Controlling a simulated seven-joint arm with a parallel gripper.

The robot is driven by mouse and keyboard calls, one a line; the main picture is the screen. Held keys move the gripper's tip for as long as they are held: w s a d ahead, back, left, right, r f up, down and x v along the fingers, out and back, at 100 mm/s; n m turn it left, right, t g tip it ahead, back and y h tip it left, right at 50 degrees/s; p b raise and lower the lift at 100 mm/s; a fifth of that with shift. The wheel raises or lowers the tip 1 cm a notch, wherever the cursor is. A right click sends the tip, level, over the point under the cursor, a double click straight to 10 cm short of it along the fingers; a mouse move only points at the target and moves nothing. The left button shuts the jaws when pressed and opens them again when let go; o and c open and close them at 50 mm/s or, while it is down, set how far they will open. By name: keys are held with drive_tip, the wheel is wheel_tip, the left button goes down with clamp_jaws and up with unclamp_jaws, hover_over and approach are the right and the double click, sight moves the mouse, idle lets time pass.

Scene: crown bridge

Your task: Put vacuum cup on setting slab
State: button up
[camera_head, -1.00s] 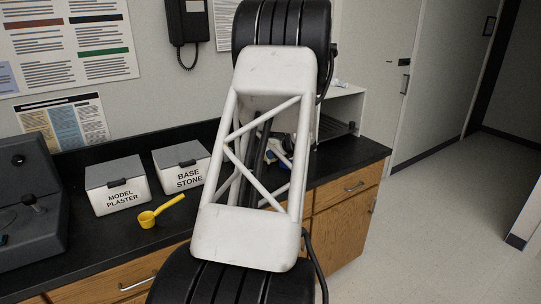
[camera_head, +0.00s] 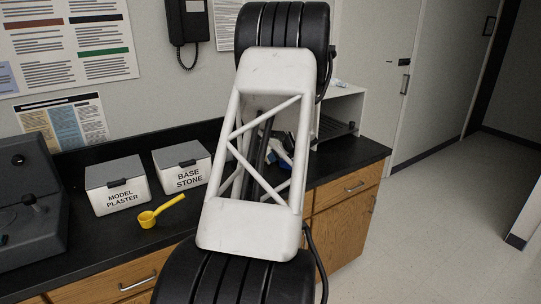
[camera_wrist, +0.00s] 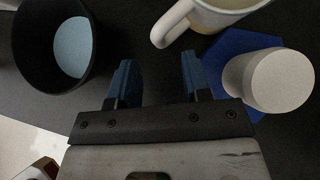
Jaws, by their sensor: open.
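My gripper (camera_wrist: 158,75) is open and empty, its two blue fingers pointing over the black counter in the wrist view. A blue flat slab with angled edges (camera_wrist: 222,50), which looks like the setting slab, lies to the right of the fingers. A pale cylinder (camera_wrist: 280,80) overlaps its right part; I cannot tell whether it rests on it. A dark round cup with a pale blue disc inside (camera_wrist: 28,62) stands left of the fingers. A whitish handled cup (camera_wrist: 205,15) is ahead. Which is the vacuum cup is unclear. My arm hides the gripper in the head view.
On the counter (camera_head: 75,235) in the head view stand a model plaster box (camera_head: 118,195), a base stone box (camera_head: 185,175), a yellow scoop (camera_head: 158,212) and a grey machine (camera_head: 28,225). A white open-fronted cabinet (camera_head: 343,105) stands at the right. Blue and white items show through my arm.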

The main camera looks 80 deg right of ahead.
drive_tip(key=shift+w+d+f, duration=0.15)
drive_tip(key=shift+w+f, duration=0.1)
drive_tip(key=shift+w, duration=0.1)
drive_tip(key=shift+x, duration=2.55)
drive_tip(key=shift+c, duration=0.2)
clamp_jaws()
